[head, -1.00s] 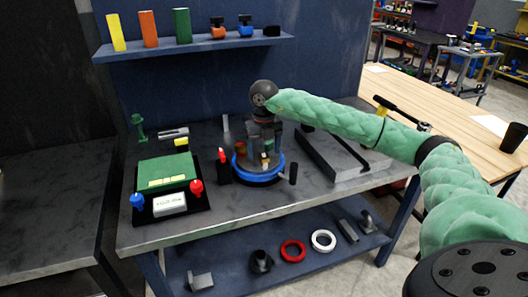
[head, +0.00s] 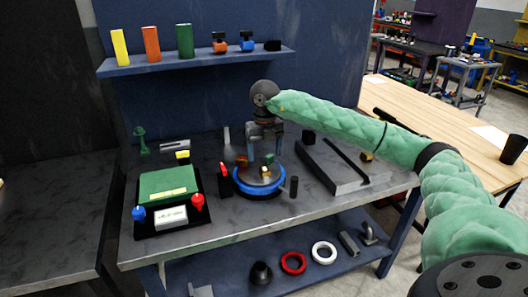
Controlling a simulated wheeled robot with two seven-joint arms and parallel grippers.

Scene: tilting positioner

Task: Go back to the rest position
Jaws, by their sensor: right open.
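The positioner is a round turntable with a blue ring (head: 259,186) on the grey workbench. A small brass-coloured piece (head: 265,171), an orange piece (head: 242,161) and a green piece (head: 269,158) show on or around its plate. My right gripper (head: 265,152), on the green-sleeved arm from the right, hangs above the turntable, fingers pointing down. Its fingers are apart with nothing seen between them. The fingertips look clear of the plate, though the exact gap is hard to judge. My left gripper is not in view.
A green box on a black base (head: 145,222) with blue and red knobs stands left on the bench. A slotted grey block (head: 338,178) lies right. A blue shelf (head: 200,62) with coloured blocks hangs behind. Red (head: 293,263) and white (head: 323,252) rings lie on the lower shelf.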

